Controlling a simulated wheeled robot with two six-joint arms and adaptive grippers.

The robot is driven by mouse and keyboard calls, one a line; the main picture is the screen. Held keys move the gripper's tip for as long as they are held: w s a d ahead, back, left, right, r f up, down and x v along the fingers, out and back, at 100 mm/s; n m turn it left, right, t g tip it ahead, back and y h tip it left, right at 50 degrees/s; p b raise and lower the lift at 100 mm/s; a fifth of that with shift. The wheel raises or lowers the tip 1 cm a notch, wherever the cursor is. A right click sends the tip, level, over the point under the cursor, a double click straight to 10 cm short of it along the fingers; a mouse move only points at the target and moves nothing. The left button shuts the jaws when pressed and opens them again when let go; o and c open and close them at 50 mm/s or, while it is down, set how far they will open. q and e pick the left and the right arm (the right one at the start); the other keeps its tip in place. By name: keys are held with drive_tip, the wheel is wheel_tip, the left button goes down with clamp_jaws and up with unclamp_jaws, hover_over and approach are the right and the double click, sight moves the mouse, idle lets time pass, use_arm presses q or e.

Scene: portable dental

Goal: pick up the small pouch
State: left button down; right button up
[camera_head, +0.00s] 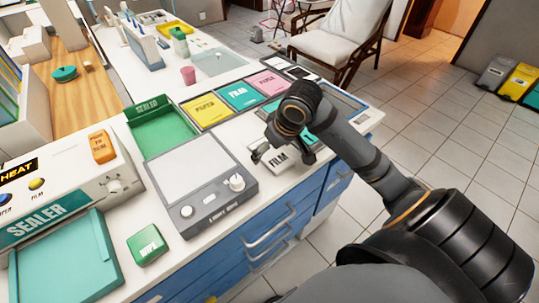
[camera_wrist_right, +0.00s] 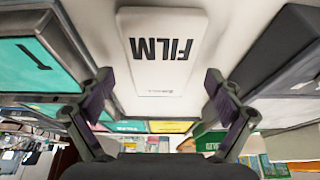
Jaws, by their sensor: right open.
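A small white packet marked FILM, which looks like the small pouch (camera_head: 279,158), lies flat on the white counter near its front edge. It also shows in the right wrist view (camera_wrist_right: 161,60), ahead of and between my fingers. My right gripper (camera_head: 283,156) is open just over it, with one finger toward each side. In the right wrist view my right gripper (camera_wrist_right: 158,84) shows a clear gap between its fingertips and holds nothing. I cannot tell whether the fingers touch the counter. My left gripper is not in view.
A grey scale-like device (camera_head: 198,178) stands left of the pouch. Yellow (camera_head: 206,109), teal (camera_head: 240,95) and pink (camera_head: 272,82) cards lie behind. A green tray (camera_head: 165,133) is farther left.

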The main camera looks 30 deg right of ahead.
sight(276, 156)
drive_tip(key=shift+c, duration=0.2)
drive_tip(key=c, duration=1.2)
drive_tip(key=shift+r+p, duration=0.5)
drive_tip(key=shift+p, duration=0.15)
drive_tip(key=p+v, duration=0.1)
drive_tip(key=p, duration=0.1)
drive_tip(key=p+v, duration=0.3)
drive_tip(key=p, duration=0.1)
drive_tip(key=shift+w+d+r, duration=0.2)
drive_tip(key=shift+r, duration=0.2)
drive_tip(key=s+r+p, duration=0.2)
drive_tip(key=s+p, duration=0.2)
drive_tip(key=p, duration=0.5)
drive_tip(key=s+d+r+p, duration=0.1)
drive_tip(key=s+r+p, duration=0.2)
drive_tip(key=p, duration=0.6)
drive_tip(key=s+d+r+p, duration=0.1)
drive_tip(key=s+r+p, duration=0.1)
drive_tip(key=s+p, duration=0.3)
drive_tip(key=shift+s+d+r+p, duration=0.15)
drive_tip(key=shift+s+r+p, duration=0.1)
drive_tip(key=shift+p, duration=1.7)
